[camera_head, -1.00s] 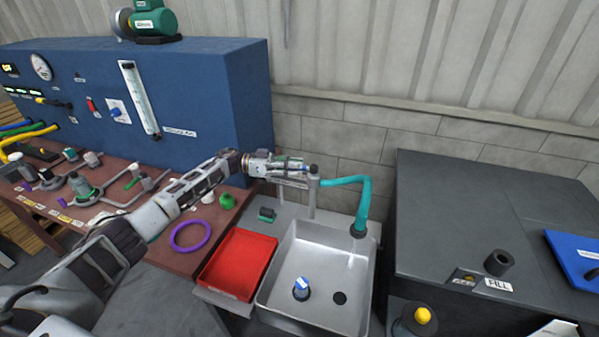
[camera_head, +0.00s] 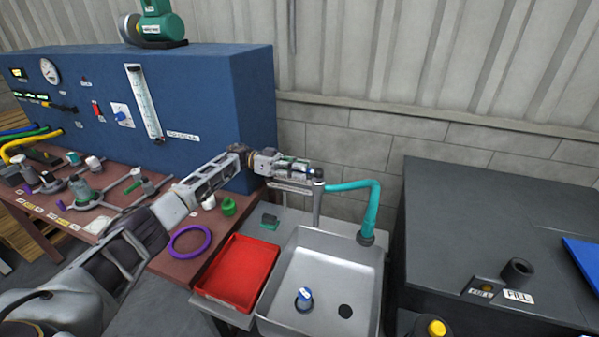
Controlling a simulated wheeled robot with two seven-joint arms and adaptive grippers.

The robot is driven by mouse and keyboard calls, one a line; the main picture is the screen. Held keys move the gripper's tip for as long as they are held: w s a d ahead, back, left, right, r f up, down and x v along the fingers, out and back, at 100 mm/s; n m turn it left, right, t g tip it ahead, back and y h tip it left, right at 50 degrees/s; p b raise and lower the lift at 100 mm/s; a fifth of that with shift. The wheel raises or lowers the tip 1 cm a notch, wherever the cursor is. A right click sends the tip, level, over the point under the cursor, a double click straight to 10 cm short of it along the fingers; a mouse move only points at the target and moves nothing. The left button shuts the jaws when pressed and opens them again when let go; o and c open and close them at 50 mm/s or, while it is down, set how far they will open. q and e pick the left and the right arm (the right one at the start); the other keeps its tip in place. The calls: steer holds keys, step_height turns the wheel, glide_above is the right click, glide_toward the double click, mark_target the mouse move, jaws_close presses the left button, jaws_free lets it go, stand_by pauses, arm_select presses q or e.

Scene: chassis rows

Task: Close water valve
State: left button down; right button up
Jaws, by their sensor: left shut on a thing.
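A grey bar (camera_head: 290,187) shows just below the gripper. No water stream is clear under the spout now. A blue-and-white topped item (camera_head: 305,296) stands in the basin near the dark drain. My right gripper is out of view.
A red tray (camera_head: 238,270) lies left of the sink. A purple ring (camera_head: 190,242) and a green piece (camera_head: 228,206) lie on the brown bench by my arm. A blue panel (camera_head: 215,95) stands behind; a dark cabinet (camera_head: 450,220) stands on the right.

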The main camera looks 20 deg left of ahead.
arm_select(q)
steer(key=shift+s+f, duration=0.1)
steer(key=shift+f, duration=0.2)
steer(key=c, duration=1.6)
jaws_free()
steer(key=shift+o, duration=1.1)
steer(key=shift+r, duration=0.1)
steer(key=shift+a+r, duration=0.1)
steer(key=shift+a, duration=0.45)
steer(key=a, duration=1)
steer(key=shift+w+a, duration=0.25)
steer(key=shift+a, duration=0.15)
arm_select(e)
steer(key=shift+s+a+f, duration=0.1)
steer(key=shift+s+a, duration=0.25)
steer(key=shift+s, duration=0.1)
